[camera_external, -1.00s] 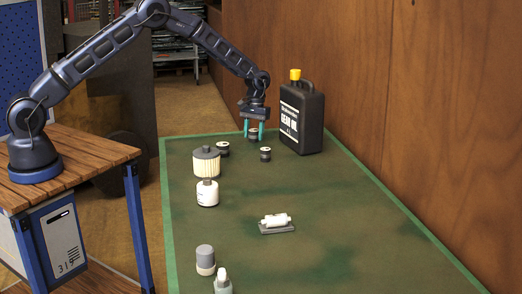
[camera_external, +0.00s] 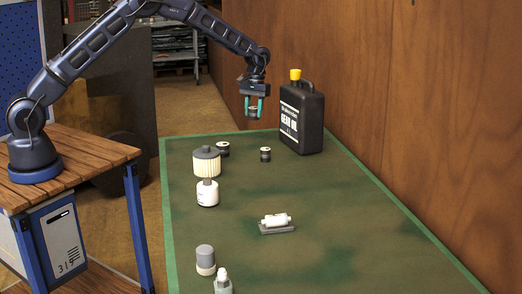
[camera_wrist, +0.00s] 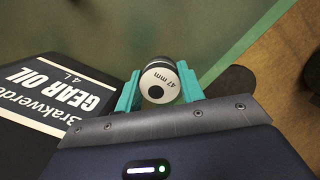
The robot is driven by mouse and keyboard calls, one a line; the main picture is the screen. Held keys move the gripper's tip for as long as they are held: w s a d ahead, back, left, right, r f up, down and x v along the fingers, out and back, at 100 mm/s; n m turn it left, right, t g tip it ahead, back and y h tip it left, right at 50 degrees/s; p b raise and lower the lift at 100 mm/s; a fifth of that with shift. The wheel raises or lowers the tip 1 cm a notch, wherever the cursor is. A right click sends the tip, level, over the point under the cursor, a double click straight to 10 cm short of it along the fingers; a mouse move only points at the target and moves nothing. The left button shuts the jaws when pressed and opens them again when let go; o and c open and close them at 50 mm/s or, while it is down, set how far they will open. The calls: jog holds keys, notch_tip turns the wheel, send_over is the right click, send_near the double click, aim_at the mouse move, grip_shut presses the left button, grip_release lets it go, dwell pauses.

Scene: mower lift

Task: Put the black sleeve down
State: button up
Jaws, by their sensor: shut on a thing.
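My gripper (camera_external: 254,108) is shut on a black sleeve (camera_external: 254,112) and holds it above the far end of the green table mat (camera_external: 330,190). In the wrist view the sleeve (camera_wrist: 160,83) sits between the two teal fingers; its pale end face reads "47 mm" around a dark hole. Two similar dark sleeves with pale tops stand on the mat, one on the left (camera_external: 222,149) and one on the right (camera_external: 265,154).
A black gear oil canister (camera_external: 302,118) with a yellow cap stands right of my gripper, near the wooden wall. A ribbed filter (camera_external: 206,162), a white bottle (camera_external: 207,193), a white part on a grey base (camera_external: 277,224) and a grey-topped cylinder (camera_external: 205,260) stand nearer. The mat's right side is clear.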

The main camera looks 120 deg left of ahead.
notch_tip(320, 180, up, 10)
jog(key=shift+w+r, duration=0.1)
jog(key=shift+r, duration=0.1)
jog(key=w+d, duration=1)
jog(key=w, duration=0.2)
jog(key=m, duration=0.1)
send_over(273, 175)
notch_tip(273, 175, down, 19)
jog(key=shift+a+f, duration=0.15)
jog(key=shift+f, duration=0.15)
jog(key=o, duration=1.3)
